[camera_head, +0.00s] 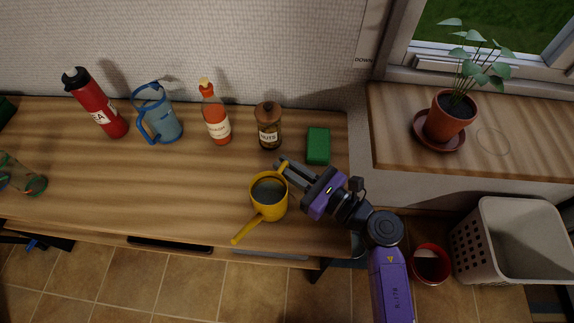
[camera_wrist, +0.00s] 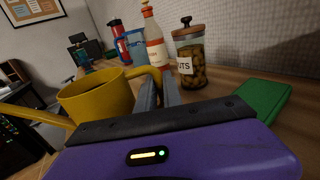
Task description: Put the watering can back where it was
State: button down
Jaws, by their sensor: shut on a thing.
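The yellow watering can (camera_head: 268,205) is over the front right part of the wooden counter (camera_head: 190,190), its long spout pointing toward the lower left. In the wrist view the can (camera_wrist: 98,98) is at the left, beside the fingers, with its handle reaching to them. My gripper (camera_head: 284,167) is shut on the handle at the can's upper right side. I cannot tell whether the can's base touches the counter. A faint thin ring (camera_head: 493,141) shows on the windowsill (camera_head: 395,130), to the right of the potted plant.
The potted plant (camera_head: 450,115) stands on a saucer on the sill. A green block (camera_head: 318,146), nuts jar (camera_head: 268,125), sauce bottle (camera_head: 215,120), blue jug (camera_head: 158,115) and red bottle (camera_head: 95,105) line the counter's back. A white basket (camera_head: 510,240) and red bin (camera_head: 430,264) stand below the sill.

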jog(key=shift+f, duration=0.2)
jog(key=c, duration=1.5)
grip_release()
jog(key=shift+r, duration=0.15)
jog(key=shift+s+d, duration=0.15)
jog(key=shift+d, duration=0.05)
jog(key=b+v, duration=0.1)
jog(key=v, duration=1)
jog(key=shift+s+d+r, duration=0.1)
jog(key=shift+d, duration=0.1)
